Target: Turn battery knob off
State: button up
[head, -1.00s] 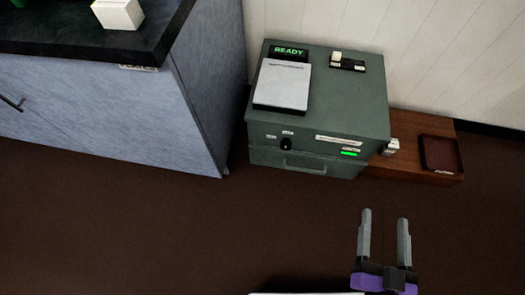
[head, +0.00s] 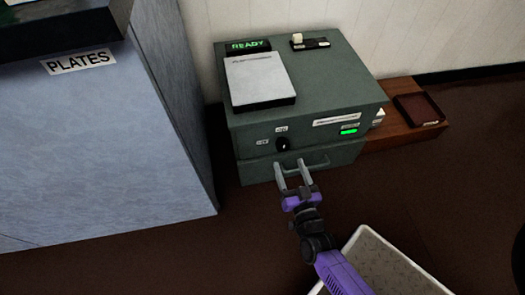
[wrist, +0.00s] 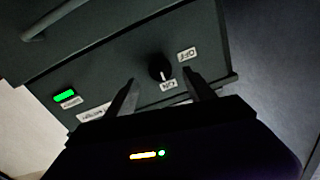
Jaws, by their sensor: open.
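The battery knob (head: 283,144) is a small black dial on the front of the green-grey box. In the wrist view the knob (wrist: 160,70) shows a white pointer mark toward the ON label (wrist: 168,85). The OFF label (wrist: 187,55) sits beside it, upside down in this view. My gripper (head: 290,165) is open and empty in front of the box, appearing just below the knob in the head view. In the wrist view the knob appears between the open fingertips (wrist: 160,78); contact is not visible.
The green-grey box (head: 350,90) has a lit READY display (head: 248,45), a drawer handle (head: 313,165) below the knob and a green light (head: 348,131). A blue cabinet (head: 90,140) stands to the left. A low wooden stand (head: 400,137) is at the right.

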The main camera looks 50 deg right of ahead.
aim_at(284, 149)
jog(key=shift+r+b+x, duration=0.15)
jog(key=shift+b+x, duration=0.45)
jog(key=shift+x, duration=1.35)
jog(key=shift+r+b+x, duration=0.1)
jog(key=shift+b+x, duration=0.5)
jog(key=shift+x, duration=1.3)
jog(key=shift+s, duration=0.1)
jog(key=c, duration=1.4)
jog(key=shift+o, duration=0.2)
